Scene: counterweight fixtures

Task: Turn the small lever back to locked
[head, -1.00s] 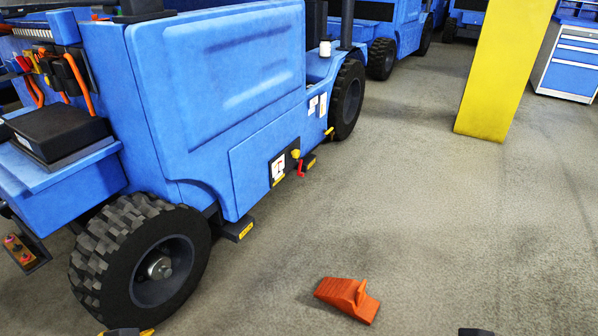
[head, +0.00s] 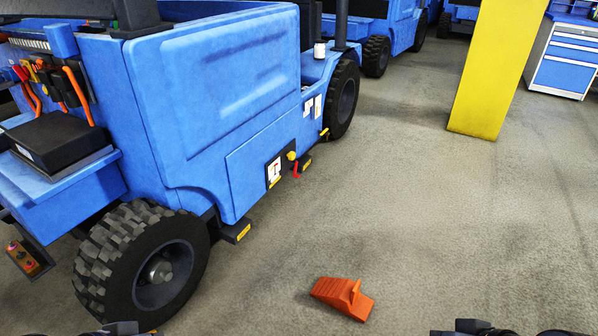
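A small red lever (head: 296,170) hangs at the lower side of the blue vehicle (head: 215,85), at the edge of a black plate (head: 274,171) with a white label. A yellow knob (head: 291,155) sits just above it. The lever points roughly downward; its exact angle is too small to read. My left gripper (head: 122,328) shows only as a dark tip with yellow at the bottom edge, near the front wheel. My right gripper (head: 492,328) shows only as dark parts at the bottom right. Both are far from the lever, and their fingers are mostly cut off.
A large black tyre (head: 145,265) stands at the left. A yellow pillar (head: 492,70) and a blue-and-white drawer cabinet (head: 563,58) stand at the back right. The floor between is clear.

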